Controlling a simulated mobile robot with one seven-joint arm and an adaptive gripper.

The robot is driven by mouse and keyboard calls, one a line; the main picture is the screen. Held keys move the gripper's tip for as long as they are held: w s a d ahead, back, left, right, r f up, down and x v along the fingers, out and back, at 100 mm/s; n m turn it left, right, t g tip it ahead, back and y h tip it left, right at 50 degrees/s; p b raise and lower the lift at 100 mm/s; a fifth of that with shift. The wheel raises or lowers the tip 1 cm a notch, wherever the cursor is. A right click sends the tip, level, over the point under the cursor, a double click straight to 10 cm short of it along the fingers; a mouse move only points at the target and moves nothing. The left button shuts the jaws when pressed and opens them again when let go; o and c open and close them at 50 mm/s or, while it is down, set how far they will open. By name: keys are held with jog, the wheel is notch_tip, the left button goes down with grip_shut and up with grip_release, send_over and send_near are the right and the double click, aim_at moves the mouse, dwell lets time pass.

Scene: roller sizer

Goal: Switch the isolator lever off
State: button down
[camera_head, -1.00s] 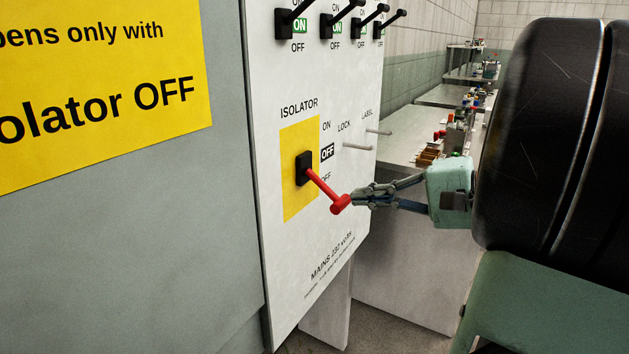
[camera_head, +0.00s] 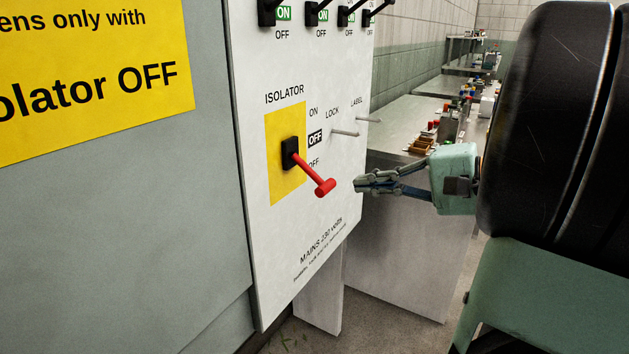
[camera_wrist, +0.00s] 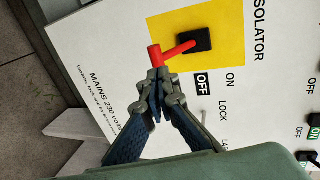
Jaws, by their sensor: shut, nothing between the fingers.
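The isolator lever (camera_head: 312,177) is red with a T-shaped end, on a black base (camera_head: 289,153) over a yellow plate (camera_head: 274,184). It slants down and to the right, and the indicator window (camera_head: 315,139) beside it reads OFF. My gripper (camera_head: 358,185) is shut and empty, to the right of the lever's end, with a visible gap in the head view. In the wrist view the lever (camera_wrist: 170,53) shows just beyond the fingertips (camera_wrist: 158,76); from there I cannot tell the gap in depth.
Several black breaker levers (camera_head: 318,13) with green ON windows line the panel's top. Two pegs stick out by LOCK (camera_head: 345,133) and LABEL (camera_head: 368,120). A cluttered bench (camera_head: 405,118) stands behind my gripper. A yellow sign (camera_head: 95,75) is at the left.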

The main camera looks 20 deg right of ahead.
jog(key=s+d+p, duration=0.1)
jog(key=s+d, duration=0.5)
jog(key=s, duration=0.2)
jog(key=shift+d, duration=0.2)
jog(key=shift+f+p, duration=0.1)
jog(key=shift+p, duration=0.2)
